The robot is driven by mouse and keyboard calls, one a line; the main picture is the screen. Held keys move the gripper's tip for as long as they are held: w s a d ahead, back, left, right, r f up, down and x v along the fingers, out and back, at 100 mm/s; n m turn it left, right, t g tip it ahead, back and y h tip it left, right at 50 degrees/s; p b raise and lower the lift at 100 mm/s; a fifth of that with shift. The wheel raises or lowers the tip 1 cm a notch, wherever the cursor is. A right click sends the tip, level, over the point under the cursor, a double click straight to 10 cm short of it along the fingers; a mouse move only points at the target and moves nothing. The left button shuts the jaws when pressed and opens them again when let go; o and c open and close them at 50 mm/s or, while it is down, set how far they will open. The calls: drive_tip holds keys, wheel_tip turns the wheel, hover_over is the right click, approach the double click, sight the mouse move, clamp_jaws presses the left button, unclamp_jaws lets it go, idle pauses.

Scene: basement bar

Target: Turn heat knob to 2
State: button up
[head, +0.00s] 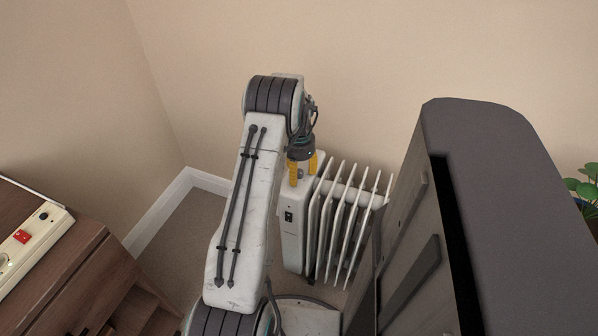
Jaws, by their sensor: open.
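A white oil-filled radiator heater (292,232) with several fins stands on the floor by the back wall, in the middle of the head view. A small black switch panel (289,216) shows on its front end. My gripper (303,169) has yellow fingers and points down at the top of the heater's control end. It is open, with its fingers apart on either side of a small grey part (300,174) on top, which may be the heat knob. My arm and gripper hide much of that part, and no number marks can be read. I cannot tell whether the fingers touch it.
A dark-topped wooden cabinet or bar (500,180) stands close on the right. A brown wooden unit (70,270) with a white power strip (32,238) is at the left. A green plant (585,188) is at the far right. Carpet shows between the left unit and the heater.

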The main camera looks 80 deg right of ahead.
sight(299, 172)
drive_tip(key=shift+r, duration=0.15)
wheel_tip(299, 172, up, 12)
idle(0.7)
drive_tip(key=shift+w, duration=0.1)
idle(0.6)
